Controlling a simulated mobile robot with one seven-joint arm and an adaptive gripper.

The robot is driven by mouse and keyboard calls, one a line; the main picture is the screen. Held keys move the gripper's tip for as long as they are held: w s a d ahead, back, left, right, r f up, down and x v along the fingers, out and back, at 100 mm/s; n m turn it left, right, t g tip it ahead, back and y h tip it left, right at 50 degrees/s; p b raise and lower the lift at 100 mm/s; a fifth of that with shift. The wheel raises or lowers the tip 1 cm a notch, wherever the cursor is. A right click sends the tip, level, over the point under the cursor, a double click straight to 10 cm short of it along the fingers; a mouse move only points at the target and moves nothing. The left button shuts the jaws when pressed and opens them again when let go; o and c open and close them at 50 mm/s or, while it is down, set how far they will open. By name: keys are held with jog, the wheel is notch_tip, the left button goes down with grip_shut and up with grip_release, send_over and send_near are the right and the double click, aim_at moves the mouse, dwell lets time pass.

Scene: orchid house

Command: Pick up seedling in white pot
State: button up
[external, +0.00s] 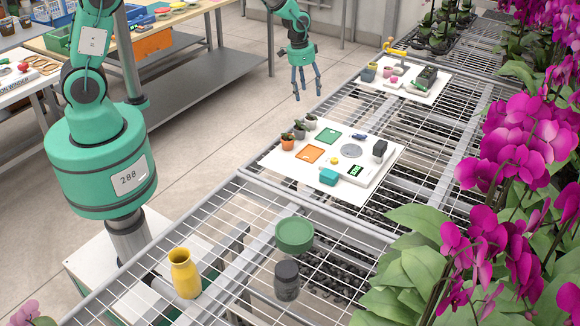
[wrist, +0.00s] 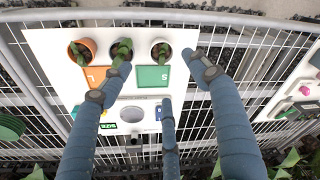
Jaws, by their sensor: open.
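The seedling in the white pot (external: 311,122) is the farthest of three small potted seedlings on a white board (external: 273,166). In the wrist view the white pot (wrist: 161,58) stands upright at the right end of the row, near the board's edge. My gripper (external: 304,92) hangs above and beyond the board with its fingers pointing down, apart from the pots. In the wrist view my gripper (wrist: 157,72) has its fingers spread wide, with nothing between them; the white pot shows between the two upper fingers.
A dark pot (external: 299,132) and a terracotta pot (external: 287,142) stand close beside the white one. Orchids (external: 530,130) crowd the right side.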

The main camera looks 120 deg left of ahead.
jog(key=b, duration=0.1)
send_over(311, 120)
jog(key=shift+s+d+f, duration=0.1)
jog(key=shift+d+f, duration=0.05)
jog(key=shift+f, duration=1.25)
jog(key=shift+s+d+f, duration=0.1)
jog(key=shift+f, duration=1.3)
jog(key=shift+s+d+f, duration=0.1)
jog(key=shift+d+f, duration=0.05)
jog(key=shift+f, duration=1.25)
jog(key=shift+f, duration=0.2)
jog(key=shift+w+a+f+b, duration=0.15)
jog(key=shift+f+b, duration=0.1)
jog(key=shift+f, duration=0.55)
jog(key=shift+w+a+f+b, duration=0.15)
jog(key=shift+f+b, duration=0.1)
jog(key=shift+f, duration=0.5)
jog(key=shift+w+a+f+b, duration=0.15)
jog(key=shift+f+b, duration=0.1)
jog(key=shift+f, duration=0.55)
jog(key=shift+s, duration=0.15)
jog(key=c, duration=1.3)
jog(key=shift+o, duration=0.2)
